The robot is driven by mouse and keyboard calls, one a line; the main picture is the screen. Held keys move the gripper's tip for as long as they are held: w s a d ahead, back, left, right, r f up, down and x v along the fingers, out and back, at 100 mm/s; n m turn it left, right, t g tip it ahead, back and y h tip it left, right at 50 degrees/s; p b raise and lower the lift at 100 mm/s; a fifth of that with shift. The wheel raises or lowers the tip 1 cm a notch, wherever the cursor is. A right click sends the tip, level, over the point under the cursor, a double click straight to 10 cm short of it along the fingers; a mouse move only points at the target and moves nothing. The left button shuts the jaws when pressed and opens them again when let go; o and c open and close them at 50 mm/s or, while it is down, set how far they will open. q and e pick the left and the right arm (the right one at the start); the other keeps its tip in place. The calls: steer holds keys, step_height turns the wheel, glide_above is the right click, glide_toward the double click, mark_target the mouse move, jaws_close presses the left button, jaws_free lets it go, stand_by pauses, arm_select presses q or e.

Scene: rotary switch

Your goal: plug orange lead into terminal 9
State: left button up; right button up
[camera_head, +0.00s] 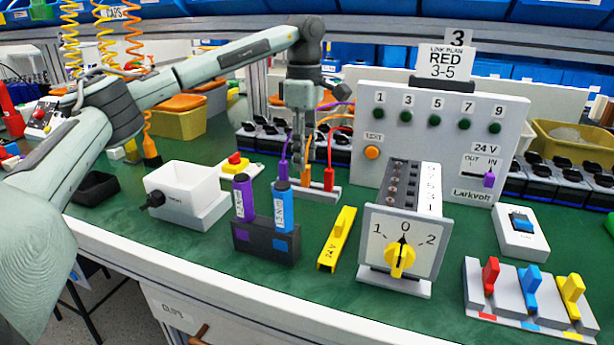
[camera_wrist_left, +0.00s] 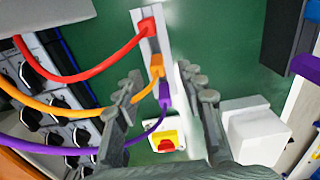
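The orange lead's plug (camera_head: 306,174) stands in a pale grey holder (camera_head: 325,193) between a purple plug (camera_head: 283,168) and a red plug (camera_head: 329,176). My left gripper (camera_head: 298,158) points down over this holder. In the left wrist view my gripper (camera_wrist_left: 160,72) is open, its fingers apart to either side of the orange plug (camera_wrist_left: 156,66); contact cannot be told. The rotary switch (camera_head: 404,245) has a yellow knob (camera_head: 400,259) pointing up near 0. Its terminal block (camera_head: 403,185) has a numbered white strip, too small to read surely. My right gripper is out of view.
A white panel (camera_head: 440,150) behind the switch has green lamps marked 1 to 9. A dark stand (camera_head: 265,240) with purple and blue drivers, a yellow 24 V piece (camera_head: 337,240) and a white box (camera_head: 186,195) stand in front of the leads.

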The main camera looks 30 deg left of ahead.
mark_target(306, 177)
arm_select(q)
step_height(306, 177, down, 4)
steer(key=shift+w+r, duration=0.1)
steer(key=shift+r, duration=0.1)
jaws_close()
steer(key=shift+r, duration=0.1)
